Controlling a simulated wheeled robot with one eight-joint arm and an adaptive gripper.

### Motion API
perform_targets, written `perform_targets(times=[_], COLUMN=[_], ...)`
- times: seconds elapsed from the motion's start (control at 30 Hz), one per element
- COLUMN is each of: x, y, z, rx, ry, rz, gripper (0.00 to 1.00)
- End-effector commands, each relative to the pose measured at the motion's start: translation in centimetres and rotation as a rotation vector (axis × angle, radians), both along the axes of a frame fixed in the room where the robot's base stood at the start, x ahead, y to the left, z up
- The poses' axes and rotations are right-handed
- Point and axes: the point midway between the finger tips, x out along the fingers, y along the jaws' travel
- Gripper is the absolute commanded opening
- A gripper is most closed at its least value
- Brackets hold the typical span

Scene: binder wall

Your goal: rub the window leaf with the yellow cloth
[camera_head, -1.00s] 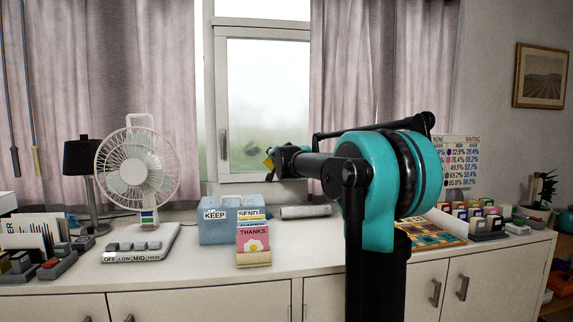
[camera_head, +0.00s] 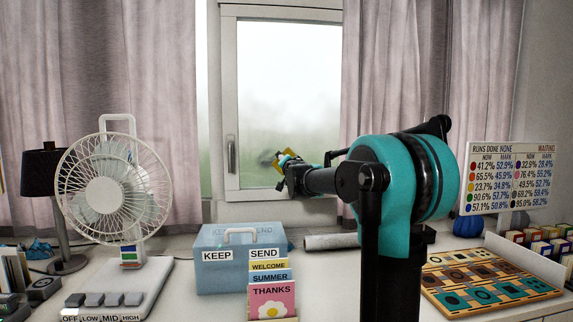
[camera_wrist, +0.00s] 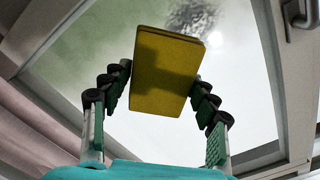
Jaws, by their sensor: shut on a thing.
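The window leaf (camera_head: 285,75) is a white-framed pane with a handle (camera_head: 231,153) on its left side in the head view. Its glass (camera_wrist: 100,50) fills much of the wrist view. A dark grey smudge (camera_wrist: 192,14) marks the glass just beyond the cloth; it also shows in the head view (camera_head: 266,157). The yellow cloth (camera_wrist: 165,68) looks like a flat, block-like pad. My gripper (camera_wrist: 160,90) is shut on it, one finger at each side. In the head view my gripper (camera_head: 287,164) is at the lower glass. I cannot tell whether the cloth touches it.
A blue box (camera_head: 225,272) and a card rack (camera_head: 270,302) stand on the counter below the window. A roll (camera_head: 330,241) lies behind them. A white fan (camera_head: 112,190) and a lamp (camera_head: 45,160) stand left. A patterned tray (camera_head: 490,285) lies right. Curtains flank the window.

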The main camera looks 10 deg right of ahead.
Motion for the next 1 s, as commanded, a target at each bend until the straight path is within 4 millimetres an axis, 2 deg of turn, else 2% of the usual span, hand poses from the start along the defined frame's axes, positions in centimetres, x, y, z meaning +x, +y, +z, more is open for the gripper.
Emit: perform_targets(times=[0.27,0.7,1.0], x=[0.5,4.5,5.9], y=[0.0,0.0,0.0], z=[0.0,0.0,0.0], rx=[0.0,0.0,0.0], ry=[-0.005,-0.004,-0.004], rz=[-0.001,0.0,0.0], gripper=[0.36,0.36,0.36])
